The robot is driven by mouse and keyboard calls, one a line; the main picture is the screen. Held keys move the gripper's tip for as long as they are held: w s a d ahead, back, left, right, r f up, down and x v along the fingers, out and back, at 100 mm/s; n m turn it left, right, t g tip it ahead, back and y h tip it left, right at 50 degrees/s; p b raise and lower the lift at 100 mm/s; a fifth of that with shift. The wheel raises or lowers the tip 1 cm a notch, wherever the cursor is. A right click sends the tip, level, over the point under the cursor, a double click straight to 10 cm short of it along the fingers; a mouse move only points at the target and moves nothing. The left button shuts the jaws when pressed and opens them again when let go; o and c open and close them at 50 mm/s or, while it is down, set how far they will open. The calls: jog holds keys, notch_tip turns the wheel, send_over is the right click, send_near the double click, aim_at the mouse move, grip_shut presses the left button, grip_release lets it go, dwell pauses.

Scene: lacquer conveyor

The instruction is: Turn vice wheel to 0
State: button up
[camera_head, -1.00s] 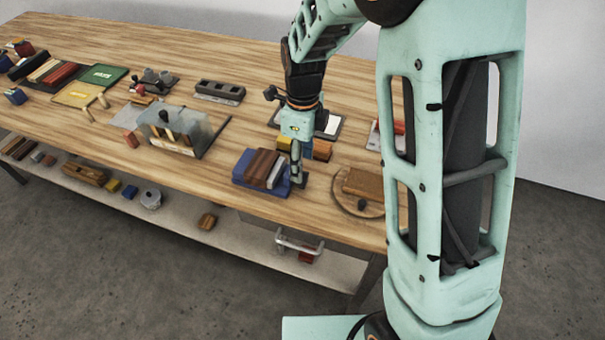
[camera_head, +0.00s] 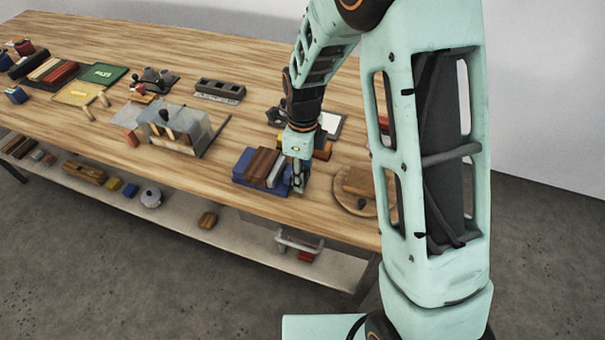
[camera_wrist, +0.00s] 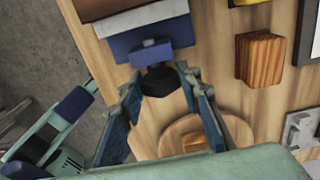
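The vice (camera_head: 243,165) is a blue block with brown and grey pieces clamped in it, near the table's front edge. In the wrist view its blue end (camera_wrist: 122,44) is at the top, with the dark vice wheel (camera_wrist: 160,82) sticking out towards me. My gripper (camera_head: 298,188) is at the vice's right end and hides the wheel in the head view. In the wrist view my gripper (camera_wrist: 160,78) is open, with one finger on each side of the wheel. I cannot tell whether the fingers touch it. No wheel marking is readable.
A round wooden board (camera_head: 345,206) with a block on it lies just right of the vice. A wooden block (camera_wrist: 260,58) stands to the right in the wrist view. A clear-walled box (camera_head: 185,132) is farther left. The table's front edge is close.

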jog(key=shift+c, duration=1.4)
jog(key=shift+f+t+b, duration=0.1)
jog(key=shift+t+b, duration=0.5)
jog(key=shift+b, duration=0.4)
jog(key=shift+s+a+t+h+b, duration=0.15)
jog(key=shift+t+h+b, duration=0.3)
jog(key=shift+b, duration=0.3)
jog(key=shift+t+b, duration=0.45)
jog(key=shift+b, duration=0.3)
jog(key=t+h+b, duration=0.1)
jog(key=t+b, duration=0.1)
jog(key=b, duration=0.3)
jog(key=shift+s+a, duration=0.1)
jog(key=shift+t+b, duration=0.5)
jog(key=shift+b, duration=0.5)
jog(key=o, duration=1.1)
jog(key=shift+o, duration=0.2)
